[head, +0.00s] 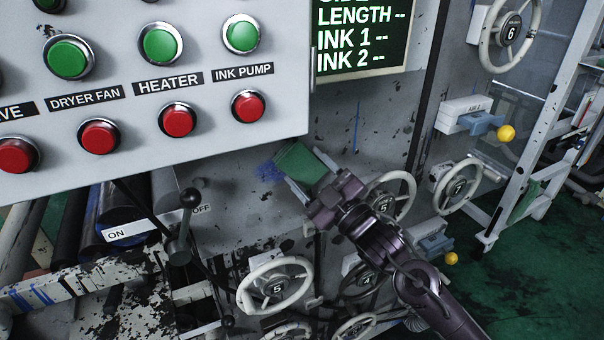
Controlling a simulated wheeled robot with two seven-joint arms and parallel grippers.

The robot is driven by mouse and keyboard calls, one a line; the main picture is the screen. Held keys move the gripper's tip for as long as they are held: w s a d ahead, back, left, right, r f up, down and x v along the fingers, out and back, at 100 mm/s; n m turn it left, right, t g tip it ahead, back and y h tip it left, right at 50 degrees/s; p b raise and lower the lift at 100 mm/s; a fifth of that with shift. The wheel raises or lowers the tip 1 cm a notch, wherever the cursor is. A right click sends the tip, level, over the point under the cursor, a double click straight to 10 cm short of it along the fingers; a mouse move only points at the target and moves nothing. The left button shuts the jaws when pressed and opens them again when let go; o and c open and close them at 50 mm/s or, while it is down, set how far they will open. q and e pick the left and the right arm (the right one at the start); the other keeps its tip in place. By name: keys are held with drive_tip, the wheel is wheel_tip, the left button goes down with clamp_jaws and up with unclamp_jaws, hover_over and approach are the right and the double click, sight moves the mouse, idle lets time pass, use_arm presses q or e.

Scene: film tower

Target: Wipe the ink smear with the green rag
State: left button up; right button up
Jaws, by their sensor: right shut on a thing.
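The green rag (300,166) is in the jaws of my right gripper (312,192), which is shut on it. My right arm comes in from the lower right. The rag is at the grey machine panel, just right of a blue ink smear (269,172). Part of the smear shows at the rag's left edge, and the rag may hide more of it. I cannot tell whether the rag touches the panel. My left gripper is not in view.
A control box (120,175) with green and red buttons juts out at upper left. An ON/OFF lever (180,235) stands below it. Handwheels (275,285) surround my right arm, one close behind the gripper (392,197).

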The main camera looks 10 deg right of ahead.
sight(320, 165)
drive_tip(key=shift+w+d, duration=0.25)
drive_tip(key=shift+d, duration=0.45)
drive_tip(key=shift+w+d, duration=0.25)
drive_tip(key=shift+d, duration=0.55)
drive_tip(key=shift+s+a, duration=0.65)
drive_tip(key=shift+a, duration=1.25)
drive_tip(key=shift+s+a, duration=0.6)
drive_tip(key=shift+a, duration=1.3)
drive_tip(key=shift+s+a, duration=0.65)
drive_tip(key=shift+a, duration=1.4)
drive_tip(key=shift+w+d, duration=0.2)
drive_tip(key=shift+d, duration=0.5)
drive_tip(key=shift+w+d, duration=0.25)
drive_tip(key=shift+d, duration=0.4)
drive_tip(key=shift+w+d, duration=0.2)
drive_tip(key=shift+d, duration=0.5)
drive_tip(key=shift+w+d, duration=0.45)
drive_tip(key=shift+d, duration=0.8)
drive_tip(key=shift+w+d, duration=0.4)
drive_tip(key=shift+d, duration=0.85)
drive_tip(key=shift+w+d, duration=0.45)
drive_tip(key=shift+d, duration=0.8)
drive_tip(key=shift+r, duration=0.1)
